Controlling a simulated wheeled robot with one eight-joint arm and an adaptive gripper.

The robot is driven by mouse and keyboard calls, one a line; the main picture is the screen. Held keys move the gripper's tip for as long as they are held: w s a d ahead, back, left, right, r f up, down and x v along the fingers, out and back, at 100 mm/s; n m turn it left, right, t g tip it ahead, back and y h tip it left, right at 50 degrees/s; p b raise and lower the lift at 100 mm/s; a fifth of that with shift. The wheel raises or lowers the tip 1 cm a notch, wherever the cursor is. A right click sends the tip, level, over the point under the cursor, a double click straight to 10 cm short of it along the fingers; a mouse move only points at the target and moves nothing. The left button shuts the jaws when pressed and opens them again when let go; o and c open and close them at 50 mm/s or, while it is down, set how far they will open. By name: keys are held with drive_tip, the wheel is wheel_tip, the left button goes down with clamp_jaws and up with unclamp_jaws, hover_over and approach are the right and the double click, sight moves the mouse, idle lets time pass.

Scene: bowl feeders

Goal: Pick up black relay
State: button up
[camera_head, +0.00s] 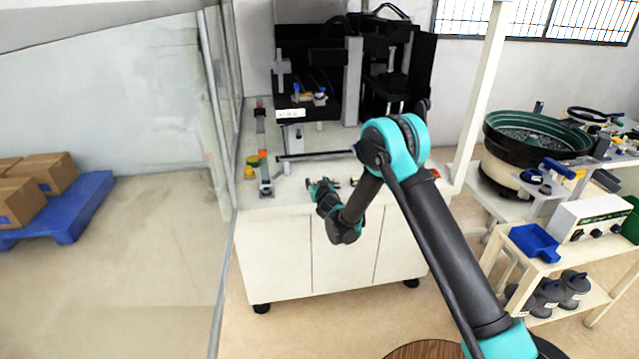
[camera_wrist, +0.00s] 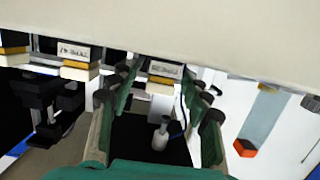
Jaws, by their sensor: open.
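My gripper (camera_head: 322,187) is over the front part of the white machine table (camera_head: 285,205) in the head view. In the wrist view my gripper (camera_wrist: 160,82) shows two green and black fingers spread apart, with no object clearly held between them. I cannot pick out the black relay for certain in either view. Several small pale blocks with yellow bands, such as a labelled block (camera_wrist: 80,52), lie beyond the fingers in the wrist view. A large pale surface hides the top of that view.
A black machine (camera_head: 315,60) stands at the back of the table. A rail (camera_head: 263,150) with small coloured parts runs along the table's left side, beside a glass panel (camera_head: 212,100). A bowl feeder (camera_head: 530,140) stands to the right. An orange part (camera_wrist: 245,148) shows at the wrist view's right.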

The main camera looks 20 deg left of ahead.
clamp_jaws()
idle(0.3)
drive_tip(key=shift+r, duration=0.1)
